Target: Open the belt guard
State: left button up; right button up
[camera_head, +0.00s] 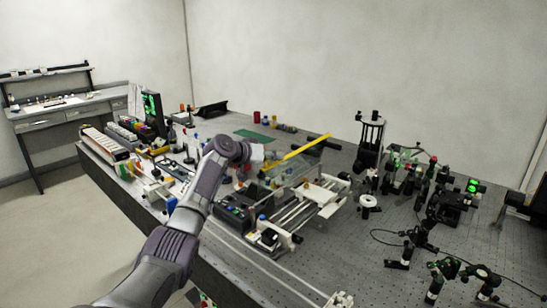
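The belt guard (292,172) appears as a clear panel with a yellow bar (305,149) along its upper edge. It is tilted up over a white linear stage with rails (305,206). My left arm reaches in from the lower left. My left gripper (271,157) is at the left end of the yellow bar. It is small, and I cannot tell whether its fingers touch the bar or are closed. My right gripper is not in view.
Optical mounts (410,165) and posts crowd the right of the perforated bench (345,245). A dark control box (235,212) sits beside the stage. Racks and bottles fill the left side. A side desk (65,108) stands at the far left.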

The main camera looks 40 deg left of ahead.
pick_arm(q)
jog(key=v, duration=1.2)
jog(key=shift+f, duration=0.1)
